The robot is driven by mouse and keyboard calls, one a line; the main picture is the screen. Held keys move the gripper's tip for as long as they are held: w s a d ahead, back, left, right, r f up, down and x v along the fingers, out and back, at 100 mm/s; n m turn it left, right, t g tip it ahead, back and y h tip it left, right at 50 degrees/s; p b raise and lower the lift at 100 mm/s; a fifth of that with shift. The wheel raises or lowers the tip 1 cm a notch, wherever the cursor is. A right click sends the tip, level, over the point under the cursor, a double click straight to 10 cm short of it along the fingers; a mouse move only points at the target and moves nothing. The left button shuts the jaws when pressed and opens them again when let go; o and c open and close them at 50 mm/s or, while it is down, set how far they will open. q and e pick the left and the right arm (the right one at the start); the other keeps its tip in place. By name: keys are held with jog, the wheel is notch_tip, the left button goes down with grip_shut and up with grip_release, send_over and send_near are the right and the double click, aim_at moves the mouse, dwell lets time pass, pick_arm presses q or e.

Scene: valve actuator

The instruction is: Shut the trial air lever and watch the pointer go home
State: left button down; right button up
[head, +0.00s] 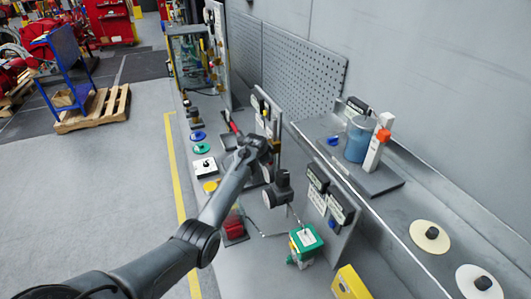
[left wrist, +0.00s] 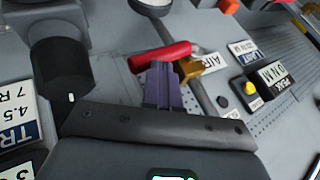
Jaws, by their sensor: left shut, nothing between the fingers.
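The red lever handle (left wrist: 162,55), beside a plate marked AIR (left wrist: 212,63), lies across the left wrist view, tilted up to the right. In the head view a small red bar (head: 234,127) shows just beyond my left wrist. My left gripper (left wrist: 165,72) has its purple fingers shut and empty, with the tips right at the handle's near side. I cannot tell whether they touch it. In the head view the wrist hides the fingers. A rounded pale piece at the top of the left wrist view is cut off, and I cannot make out a pointer. My right gripper is not in view.
A dark cylinder (left wrist: 60,65) stands close at the left of the wrist view. A yellow button (left wrist: 250,88) is on a box at the right. On the bench are a green box (head: 305,240), a blue container (head: 358,138) and labelled panels.

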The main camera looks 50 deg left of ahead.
pick_arm(q)
jog(key=shift+d+f+y, duration=0.15)
jog(key=shift+f+y, duration=0.3)
jog(key=shift+y, duration=0.05)
jog(key=shift+r, duration=0.15)
